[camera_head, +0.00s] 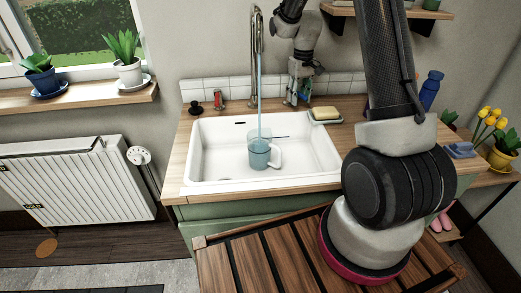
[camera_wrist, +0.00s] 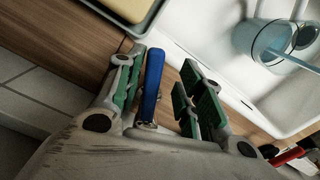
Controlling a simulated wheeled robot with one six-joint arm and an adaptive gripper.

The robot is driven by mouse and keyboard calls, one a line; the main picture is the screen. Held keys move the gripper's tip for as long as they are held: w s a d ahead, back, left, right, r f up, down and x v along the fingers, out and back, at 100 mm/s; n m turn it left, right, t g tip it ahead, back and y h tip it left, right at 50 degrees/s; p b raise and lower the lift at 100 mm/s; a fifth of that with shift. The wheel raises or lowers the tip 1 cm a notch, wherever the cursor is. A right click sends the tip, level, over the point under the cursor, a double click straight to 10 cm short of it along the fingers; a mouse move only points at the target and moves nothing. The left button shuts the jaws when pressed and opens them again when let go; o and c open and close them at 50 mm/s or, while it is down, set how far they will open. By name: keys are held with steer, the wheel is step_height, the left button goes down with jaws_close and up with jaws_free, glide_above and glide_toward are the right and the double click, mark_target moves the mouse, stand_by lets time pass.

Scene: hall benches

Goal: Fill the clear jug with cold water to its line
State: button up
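The clear jug (camera_head: 259,150) stands upright in the white sink (camera_head: 212,170), its handle to the right. A stream of water runs from the tall spout (camera_head: 256,35) into it. The jug (camera_wrist: 262,38) and stream also show at upper right in the wrist view. My gripper (camera_head: 298,88) is behind the sink, right of the spout. In the wrist view my gripper (camera_wrist: 163,92) is open around a blue tap lever (camera_wrist: 152,85). The lever lies nearer the left finger, with a gap to the right one.
A red tap lever (camera_head: 219,99) and a black knob (camera_head: 195,110) stand left of the spout. A yellow sponge (camera_head: 325,113) lies in a dish at the sink's back right. A blue bottle (camera_head: 430,90) stands further right. The left counter strip is clear.

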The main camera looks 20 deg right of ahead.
stand_by(0.3)
steer(key=a+m, duration=0.1)
steer(key=m, duration=0.1)
steer(key=a+m, duration=0.1)
steer(key=m, duration=0.1)
steer(key=shift+w+a+m, duration=0.1)
steer(key=shift+a+m, duration=0.2)
steer(key=shift+w+a+m, duration=0.1)
steer(key=shift+a+m, duration=0.1)
steer(key=shift+m, duration=0.2)
steer(key=shift+d+n, duration=0.55)
steer(key=shift+n, duration=0.45)
step_height(320, 180, up, 7)
